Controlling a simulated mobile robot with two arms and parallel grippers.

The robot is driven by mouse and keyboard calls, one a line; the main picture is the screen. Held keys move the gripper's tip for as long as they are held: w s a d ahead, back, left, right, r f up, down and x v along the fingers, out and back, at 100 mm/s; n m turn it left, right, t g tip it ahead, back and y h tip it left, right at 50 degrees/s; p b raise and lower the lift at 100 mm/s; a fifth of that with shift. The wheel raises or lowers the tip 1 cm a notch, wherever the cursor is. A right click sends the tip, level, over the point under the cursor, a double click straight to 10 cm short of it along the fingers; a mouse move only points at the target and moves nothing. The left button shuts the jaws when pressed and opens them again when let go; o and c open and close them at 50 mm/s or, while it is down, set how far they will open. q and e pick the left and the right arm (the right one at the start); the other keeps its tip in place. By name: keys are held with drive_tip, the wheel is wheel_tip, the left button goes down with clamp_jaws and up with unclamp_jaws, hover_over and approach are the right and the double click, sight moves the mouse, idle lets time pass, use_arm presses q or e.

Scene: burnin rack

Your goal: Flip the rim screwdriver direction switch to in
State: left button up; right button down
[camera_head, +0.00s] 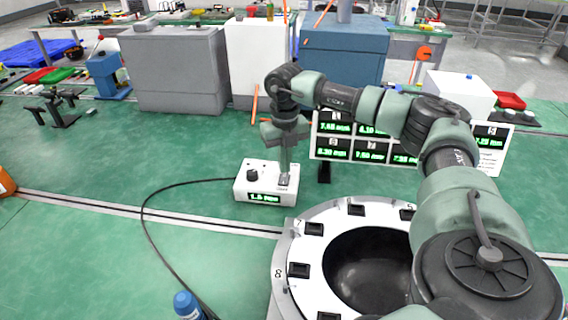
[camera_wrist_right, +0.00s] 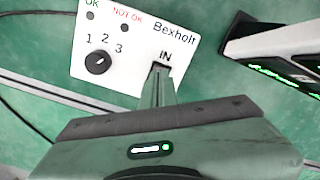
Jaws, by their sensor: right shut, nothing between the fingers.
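A white control box (camera_head: 246,186) with a green-lit display and a black knob stands on the green floor or table surface. In the right wrist view the box (camera_wrist_right: 140,35) bears the words Bexholt, OK, NOT OK, the numbers 1, 2, 3 around the knob (camera_wrist_right: 98,63), and IN above a dark switch slot (camera_wrist_right: 160,68). My right gripper (camera_head: 285,178) is shut and empty, pointing down at the right part of the box. In the wrist view its fingertips (camera_wrist_right: 160,76) are at the slot below IN and hide most of the switch. My left gripper is not in view.
A white ring (camera_head: 310,258) with numbered dark sockets lies in front. A black cable (camera_head: 143,215) runs from the box toward a blue-topped object (camera_head: 187,304). Display panels (camera_head: 333,148) stand behind my right arm.

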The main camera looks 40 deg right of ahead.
sight(285, 175)
drive_tip(key=shift+s+f+b, duration=0.1)
drive_tip(key=shift+f+b, duration=0.45)
drive_tip(key=shift+f, duration=0.5)
idle(0.9)
drive_tip(key=shift+r+p, duration=2.95)
drive_tip(key=shift+r, duration=0.6)
